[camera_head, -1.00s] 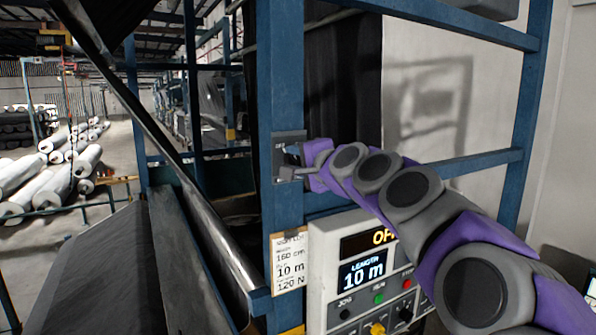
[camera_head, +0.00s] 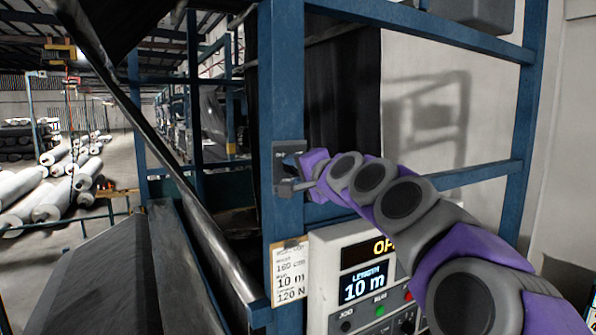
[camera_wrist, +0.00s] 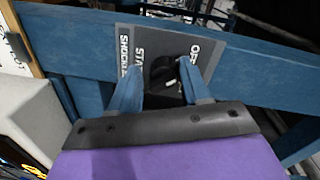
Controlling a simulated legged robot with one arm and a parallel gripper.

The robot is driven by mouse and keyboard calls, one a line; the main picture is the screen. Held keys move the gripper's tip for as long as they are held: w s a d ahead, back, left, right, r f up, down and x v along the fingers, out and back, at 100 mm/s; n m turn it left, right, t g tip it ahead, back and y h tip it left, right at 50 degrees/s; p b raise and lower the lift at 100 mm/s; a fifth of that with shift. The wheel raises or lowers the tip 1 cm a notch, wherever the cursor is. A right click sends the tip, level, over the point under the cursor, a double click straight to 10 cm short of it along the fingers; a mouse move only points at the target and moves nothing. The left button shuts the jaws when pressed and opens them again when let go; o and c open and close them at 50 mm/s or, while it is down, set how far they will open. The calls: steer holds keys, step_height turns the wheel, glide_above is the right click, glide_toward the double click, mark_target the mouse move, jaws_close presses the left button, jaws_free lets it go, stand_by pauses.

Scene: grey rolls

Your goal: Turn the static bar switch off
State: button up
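The static bar switch is a dark plate (camera_wrist: 150,35) with white lettering, including "OFF", and a dark round recess with a small knob (camera_wrist: 168,74) in the wrist view. It is mounted on a blue post and shows edge-on in the head view (camera_head: 281,160). My gripper (camera_wrist: 162,70) is open in the wrist view, with its two blue fingers apart on either side of the knob. I cannot tell whether either finger touches it. In the head view my gripper (camera_head: 297,170) is right at the plate, and the fingers partly hide it.
A blue post (camera_head: 283,80) and crossbars frame the machine. A control panel (camera_head: 345,305) with a "10 m" display sits below my arm, beside a paper label (camera_head: 290,272). A slanted metal bar (camera_head: 190,190) is on the left, with white rolls (camera_head: 55,198) beyond.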

steer(key=shift+o, duration=1)
steer(key=shift+w, duration=0.1)
steer(key=shift+r, duration=0.1)
steer(key=b+v, duration=0.1)
steer(key=v, duration=1.6)
steer(key=shift+f, duration=0.2)
